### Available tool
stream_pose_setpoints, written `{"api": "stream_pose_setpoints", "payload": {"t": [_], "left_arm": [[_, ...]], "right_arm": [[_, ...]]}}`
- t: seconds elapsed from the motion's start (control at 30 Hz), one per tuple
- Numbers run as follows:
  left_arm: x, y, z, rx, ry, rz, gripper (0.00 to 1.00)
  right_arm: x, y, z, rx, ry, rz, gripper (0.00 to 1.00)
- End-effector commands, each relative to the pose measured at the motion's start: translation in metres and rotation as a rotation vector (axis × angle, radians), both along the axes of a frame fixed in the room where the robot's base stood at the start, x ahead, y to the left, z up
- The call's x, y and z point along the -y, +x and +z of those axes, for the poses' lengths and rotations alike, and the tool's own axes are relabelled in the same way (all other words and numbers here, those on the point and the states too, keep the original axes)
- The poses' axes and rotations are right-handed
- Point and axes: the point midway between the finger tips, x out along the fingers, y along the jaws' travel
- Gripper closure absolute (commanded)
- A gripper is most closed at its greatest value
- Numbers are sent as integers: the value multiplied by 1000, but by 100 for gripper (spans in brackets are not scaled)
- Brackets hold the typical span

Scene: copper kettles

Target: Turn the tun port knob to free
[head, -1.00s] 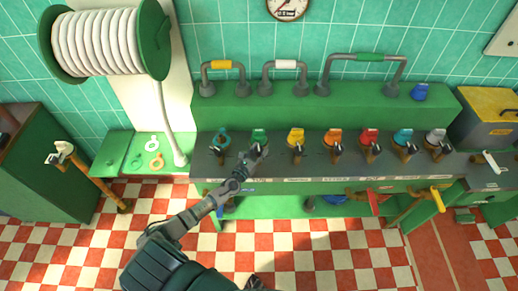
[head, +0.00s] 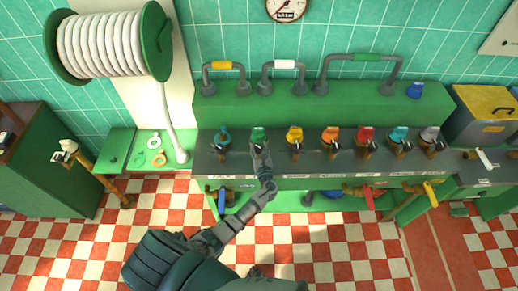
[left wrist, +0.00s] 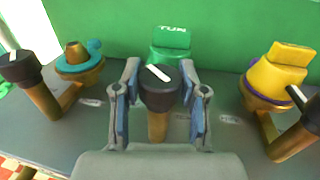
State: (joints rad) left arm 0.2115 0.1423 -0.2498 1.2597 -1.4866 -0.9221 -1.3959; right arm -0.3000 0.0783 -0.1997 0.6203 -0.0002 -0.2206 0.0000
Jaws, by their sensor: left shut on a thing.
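The tun port is the one with the green cap marked TUN (left wrist: 171,42); this cap also shows in the head view (head: 258,135). Its black knob (left wrist: 159,88) stands on a brass stem in front of the cap. The white line on the knob slants from upper left to lower right in the left wrist view. My left gripper (left wrist: 159,92) is shut on the knob, one blue-padded finger on each side. In the head view my left gripper (head: 262,158) covers most of the knob. My right gripper cannot be made out.
Similar ports stand close on both sides: a teal-capped one (left wrist: 80,57) to the left and a yellow-capped one (left wrist: 278,75) to the right, with black knobs. More ports line the grey counter (head: 310,169). Pipe handles (head: 284,64) rise on the green ledge behind.

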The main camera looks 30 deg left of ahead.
Motion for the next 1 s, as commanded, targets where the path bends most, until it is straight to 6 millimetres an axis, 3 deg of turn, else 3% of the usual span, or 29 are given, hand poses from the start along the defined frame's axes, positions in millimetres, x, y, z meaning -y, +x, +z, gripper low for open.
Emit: {"api": "stream_pose_setpoints", "payload": {"t": [0.67, 0.7, 0.8, 1.0], "left_arm": [[0, 3, 7, 12, 7, 68, 93], [0, 3, 7, 12, 7, 68, 56], [0, 3, 6, 11, 6, 68, 32], [0, 2, 3, 5, 4, 67, 32]], "right_arm": [[1, 0, -3, 0, -1, 1, 60], [1, 0, -3, 0, -1, 1, 60], [1, 0, -3, 0, -1, 1, 60], [2, 0, -3, 0, -2, 1, 60]]}}
